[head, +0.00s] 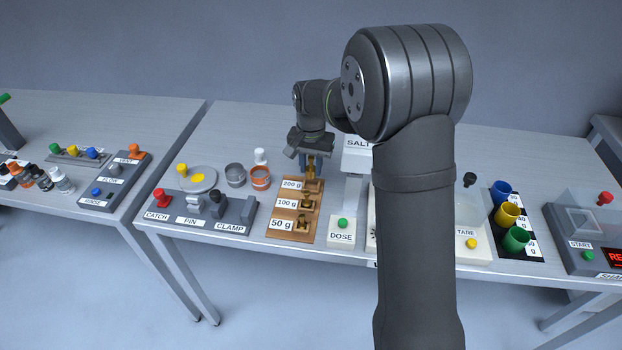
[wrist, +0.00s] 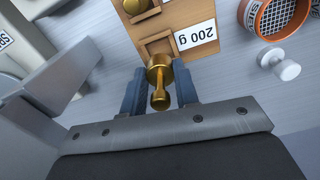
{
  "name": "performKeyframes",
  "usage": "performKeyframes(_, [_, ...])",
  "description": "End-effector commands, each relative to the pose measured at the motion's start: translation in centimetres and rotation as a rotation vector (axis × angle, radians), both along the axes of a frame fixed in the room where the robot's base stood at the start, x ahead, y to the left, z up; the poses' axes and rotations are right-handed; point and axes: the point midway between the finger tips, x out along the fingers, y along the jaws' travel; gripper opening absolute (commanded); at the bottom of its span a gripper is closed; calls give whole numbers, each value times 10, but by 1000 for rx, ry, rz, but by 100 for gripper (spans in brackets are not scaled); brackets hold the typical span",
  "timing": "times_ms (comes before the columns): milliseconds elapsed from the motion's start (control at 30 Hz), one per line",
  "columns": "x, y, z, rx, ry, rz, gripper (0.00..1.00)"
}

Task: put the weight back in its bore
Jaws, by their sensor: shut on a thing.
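My gripper (head: 311,160) is shut on a brass weight (wrist: 159,84), a knobbed cylinder held between its two blue fingers. In the head view the weight (head: 311,173) is at the far end of the wooden block (head: 290,232), by the 200 g label. In the wrist view the weight overlaps the near edge of the block (wrist: 158,22), in line with the place labelled 200 g. The bore there is hidden, and I cannot tell whether the weight's foot is in it or above it.
Brass weights stand at the 100 g (head: 304,201) and 50 g (head: 302,222) places. An orange-rimmed sieve (head: 260,178) and a white knob (head: 261,155) are left of the block. The DOSE box (head: 342,232) is on its right, the CLAMP fixture (head: 232,212) on its left.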

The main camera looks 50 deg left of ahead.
Motion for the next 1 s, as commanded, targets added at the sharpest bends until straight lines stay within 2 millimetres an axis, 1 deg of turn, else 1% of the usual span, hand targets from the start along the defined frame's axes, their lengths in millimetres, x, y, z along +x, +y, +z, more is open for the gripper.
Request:
performKeyframes(33, [0,0,-5,-1,0,0,0])
performKeyframes(167, [0,0,-14,0,0,0,0])
performKeyframes(400, [0,0,-44,-1,-1,0,0])
performKeyframes(667, [0,0,-46,1,-1,0,0])
performKeyframes(1000, [0,-1,-58,-2,1,0,0])
